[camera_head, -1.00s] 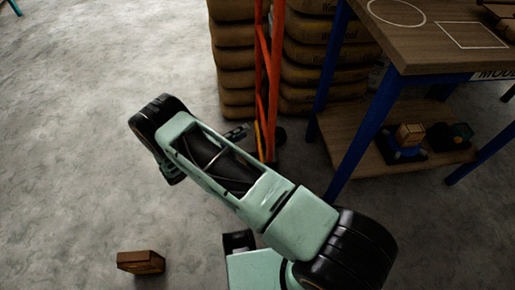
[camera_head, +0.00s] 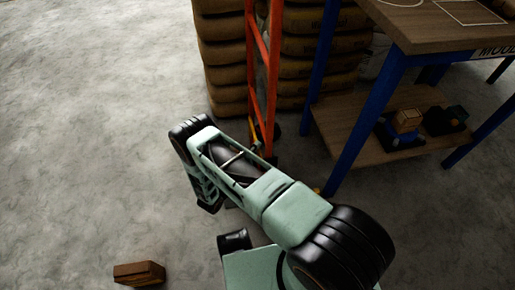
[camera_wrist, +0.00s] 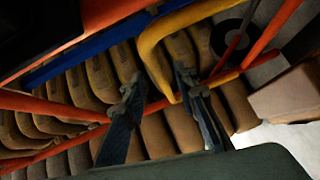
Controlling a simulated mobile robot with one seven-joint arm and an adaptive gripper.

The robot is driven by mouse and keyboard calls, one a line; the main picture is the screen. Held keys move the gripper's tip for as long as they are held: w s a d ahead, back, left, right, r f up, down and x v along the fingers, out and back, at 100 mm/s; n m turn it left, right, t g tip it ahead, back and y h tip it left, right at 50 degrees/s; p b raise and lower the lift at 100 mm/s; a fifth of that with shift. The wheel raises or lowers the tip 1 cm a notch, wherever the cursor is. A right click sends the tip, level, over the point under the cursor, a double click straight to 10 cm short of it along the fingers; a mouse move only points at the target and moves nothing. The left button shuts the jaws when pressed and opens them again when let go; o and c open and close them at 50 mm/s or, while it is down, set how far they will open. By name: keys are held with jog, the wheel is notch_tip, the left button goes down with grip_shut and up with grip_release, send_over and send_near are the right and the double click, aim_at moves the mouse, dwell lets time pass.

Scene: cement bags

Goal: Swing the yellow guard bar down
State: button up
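The yellow guard bar (camera_wrist: 152,58) is a bent tube in the wrist view, curving from the top centre down between my fingers and back to the right. Its lower end lies close to the right finger. My gripper (camera_wrist: 158,80) is open, its two dark fingers well apart on either side of the bar; I cannot tell whether either touches it. In the head view only a small yellow strip (camera_head: 255,131) shows at the foot of the orange frame (camera_head: 263,70), and my arm hides the gripper.
Brown cement bags (camera_head: 222,60) are stacked behind the orange frame. A blue-legged workbench (camera_head: 385,80) with a lower shelf stands to the right. A brown brick (camera_head: 139,273) lies on the floor at front left. The floor at left is clear.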

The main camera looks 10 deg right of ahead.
jog(key=shift+x, duration=1.2)
grip_shut()
